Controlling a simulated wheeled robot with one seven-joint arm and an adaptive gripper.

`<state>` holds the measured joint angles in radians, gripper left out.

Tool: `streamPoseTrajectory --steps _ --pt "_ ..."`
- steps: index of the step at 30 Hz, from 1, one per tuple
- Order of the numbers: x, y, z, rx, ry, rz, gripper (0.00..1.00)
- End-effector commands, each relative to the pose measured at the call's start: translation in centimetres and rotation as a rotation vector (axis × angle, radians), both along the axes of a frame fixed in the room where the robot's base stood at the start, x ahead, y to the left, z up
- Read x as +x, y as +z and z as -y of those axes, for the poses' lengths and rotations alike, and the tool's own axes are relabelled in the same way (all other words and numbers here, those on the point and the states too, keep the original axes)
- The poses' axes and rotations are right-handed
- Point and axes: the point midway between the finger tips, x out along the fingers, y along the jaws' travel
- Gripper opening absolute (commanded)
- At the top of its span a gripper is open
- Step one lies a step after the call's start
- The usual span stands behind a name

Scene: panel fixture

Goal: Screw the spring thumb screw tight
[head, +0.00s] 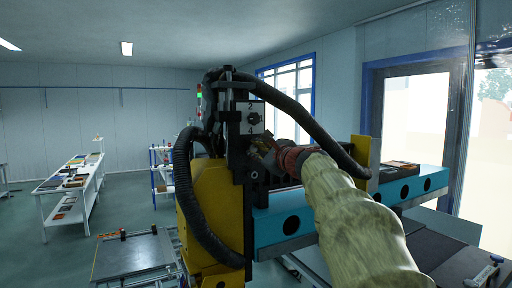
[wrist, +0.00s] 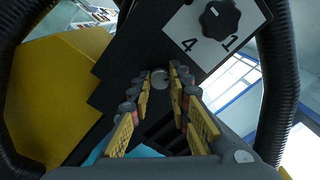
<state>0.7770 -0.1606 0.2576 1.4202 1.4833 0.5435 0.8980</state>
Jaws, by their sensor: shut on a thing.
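The spring thumb screw shows its round grey head (wrist: 160,78) at the black panel in the wrist view, between the tips of my gripper (wrist: 163,88). My gripper's yellow-padded fingers are closed on it, one on each side. In the head view my gripper (head: 266,156) reaches from the lower right to the dark panel (head: 238,152), just below the white dial plate. There the screw is hidden behind my gripper. How deep the screw sits cannot be told.
A black dial knob (wrist: 220,18) on a white numbered plate sits just above my gripper. Thick black hoses (head: 183,185) curve on both sides of the panel. A yellow block (head: 210,195) stands left and a blue beam (head: 285,220) runs below.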

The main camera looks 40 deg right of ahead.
Motion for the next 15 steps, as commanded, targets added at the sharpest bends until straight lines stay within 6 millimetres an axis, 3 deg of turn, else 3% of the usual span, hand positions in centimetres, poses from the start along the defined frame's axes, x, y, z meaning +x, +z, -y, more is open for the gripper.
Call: streamPoseTrajectory --steps 15 --pt "0.05 -0.04 0.0 0.477 -0.001 0.11 0.0"
